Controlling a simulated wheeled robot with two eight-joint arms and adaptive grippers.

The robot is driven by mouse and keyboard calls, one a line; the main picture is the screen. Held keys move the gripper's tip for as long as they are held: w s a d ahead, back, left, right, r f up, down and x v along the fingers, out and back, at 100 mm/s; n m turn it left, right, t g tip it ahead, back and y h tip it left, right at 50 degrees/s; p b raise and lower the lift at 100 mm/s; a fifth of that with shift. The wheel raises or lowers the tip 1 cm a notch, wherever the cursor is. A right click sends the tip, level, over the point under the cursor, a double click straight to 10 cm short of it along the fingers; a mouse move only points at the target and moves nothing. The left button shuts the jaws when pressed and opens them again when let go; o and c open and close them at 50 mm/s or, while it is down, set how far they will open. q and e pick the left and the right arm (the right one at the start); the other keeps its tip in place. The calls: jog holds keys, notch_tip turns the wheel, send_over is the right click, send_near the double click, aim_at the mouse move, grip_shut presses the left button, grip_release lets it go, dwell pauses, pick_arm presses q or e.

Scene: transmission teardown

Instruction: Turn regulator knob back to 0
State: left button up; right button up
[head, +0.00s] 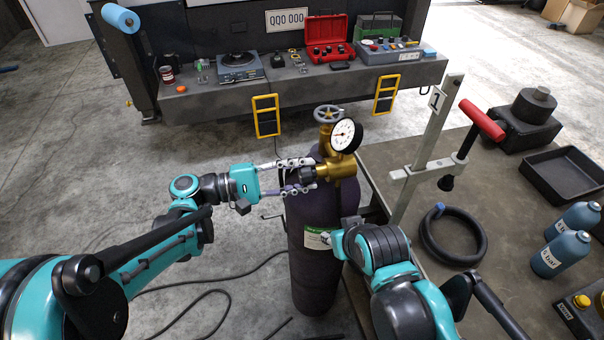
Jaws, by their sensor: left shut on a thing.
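The regulator is a brass body (336,168) on top of a dark purple gas cylinder (318,265). Its black knob (308,173) faces left. A white round gauge (346,135) stands above the body; its reading is too small to tell. My left gripper (312,174) reaches in from the left and is shut on the knob, one finger above it and one below. My right arm's end (340,238) is in front of the cylinder near its label; its fingers are mostly hidden, so their state is unclear.
A grey valve handwheel (328,113) tops the cylinder. At right, a dark table (400,160) holds a red-handled stand (430,150), a black hose ring (453,235), a tray (567,172) and blue bottles (573,220). A bench (215,100) stands behind. Cables lie on the floor.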

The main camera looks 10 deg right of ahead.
pick_arm(q)
jog(key=n, duration=0.5)
jog(key=shift+f+n, duration=0.1)
jog(key=shift+n, duration=0.2)
jog(key=n, duration=0.4)
jog(key=shift+n, duration=0.4)
jog(key=o, duration=1.2)
jog(key=shift+c, duration=0.2)
jog(key=a, duration=1.2)
